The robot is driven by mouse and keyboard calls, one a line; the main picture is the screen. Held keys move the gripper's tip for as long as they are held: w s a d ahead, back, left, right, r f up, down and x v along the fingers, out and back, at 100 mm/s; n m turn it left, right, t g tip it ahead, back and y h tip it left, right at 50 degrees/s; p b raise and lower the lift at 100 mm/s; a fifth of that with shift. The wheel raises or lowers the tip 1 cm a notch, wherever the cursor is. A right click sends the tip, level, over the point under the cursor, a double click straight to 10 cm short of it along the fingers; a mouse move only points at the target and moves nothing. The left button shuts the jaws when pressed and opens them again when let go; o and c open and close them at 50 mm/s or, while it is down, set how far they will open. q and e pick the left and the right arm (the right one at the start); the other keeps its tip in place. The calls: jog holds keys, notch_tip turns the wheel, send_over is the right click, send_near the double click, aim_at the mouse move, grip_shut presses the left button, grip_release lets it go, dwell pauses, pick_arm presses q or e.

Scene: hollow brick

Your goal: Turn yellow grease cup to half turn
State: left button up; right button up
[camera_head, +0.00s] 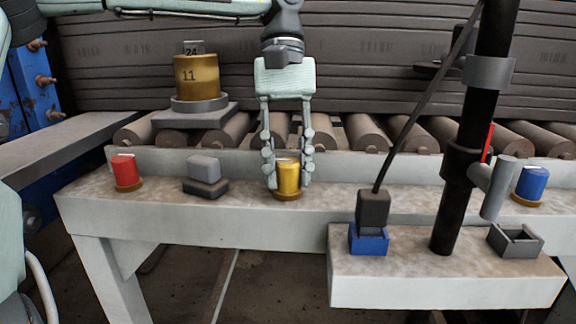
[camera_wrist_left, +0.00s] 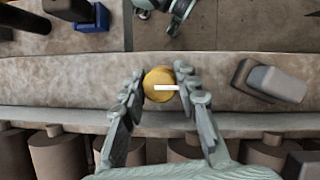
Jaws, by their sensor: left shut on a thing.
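The yellow grease cup (camera_head: 288,179) stands upright on a brown base on the ledge in front of the rollers. Its round top with a white mark also shows in the left wrist view (camera_wrist_left: 160,84). The mark runs level across the cap, from its middle to the right in that view. My left gripper (camera_head: 287,168) comes down from above and is shut on the cup, with one finger on each side. In the wrist view its fingers (camera_wrist_left: 158,88) flank the cap. My right gripper cannot be made out for certain; a gripper-like part (camera_wrist_left: 172,12) shows at the wrist view's top edge.
A red cup (camera_head: 125,171) and a grey block (camera_head: 205,173) stand left on the ledge; a blue cup (camera_head: 530,184) stands right. A black post (camera_head: 463,190) rises from the front shelf. A brass weight (camera_head: 197,77) sits behind on the rollers.

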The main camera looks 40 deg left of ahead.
pick_arm(q)
jog(key=o, duration=1.2)
jog(key=shift+c, duration=0.2)
jog(key=shift+r, duration=0.1)
jog(key=v, duration=1.2)
jog(key=shift+d, duration=0.1)
